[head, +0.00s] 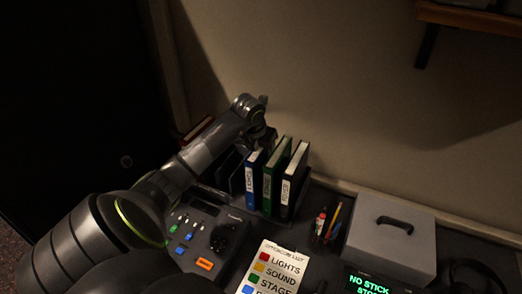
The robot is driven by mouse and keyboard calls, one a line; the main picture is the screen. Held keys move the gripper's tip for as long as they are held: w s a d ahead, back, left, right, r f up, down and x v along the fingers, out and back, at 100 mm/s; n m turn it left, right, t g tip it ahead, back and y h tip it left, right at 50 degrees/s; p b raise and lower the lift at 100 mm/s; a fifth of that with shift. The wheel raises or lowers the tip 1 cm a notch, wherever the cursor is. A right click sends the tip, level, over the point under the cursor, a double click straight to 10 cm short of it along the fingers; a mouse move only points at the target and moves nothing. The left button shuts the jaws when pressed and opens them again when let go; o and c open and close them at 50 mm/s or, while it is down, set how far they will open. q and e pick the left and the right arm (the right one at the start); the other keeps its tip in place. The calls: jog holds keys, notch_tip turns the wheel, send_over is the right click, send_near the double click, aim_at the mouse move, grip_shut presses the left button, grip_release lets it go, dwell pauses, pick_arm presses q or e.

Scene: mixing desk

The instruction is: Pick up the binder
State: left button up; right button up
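Three binders stand upright side by side at the back of the desk. The left one is a blue binder (251,184) with a white label, the middle one a green binder (268,190), and the right one a dark binder with a pale spine (286,191). My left gripper (266,122) is above and just behind the blue and green binders, near the wall. Its fingers are small and dark, and I cannot tell how far apart they are or whether they touch a binder. My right gripper is out of view.
A control panel (205,228) with coloured buttons lies under my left arm. A labelled card (270,268), a pen holder (325,232), a grey box with a black handle (388,242) and a lit green sign (369,285) fill the desk's front and right. A wooden shelf (475,17) hangs at upper right.

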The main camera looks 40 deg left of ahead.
pick_arm(q)
grip_shut()
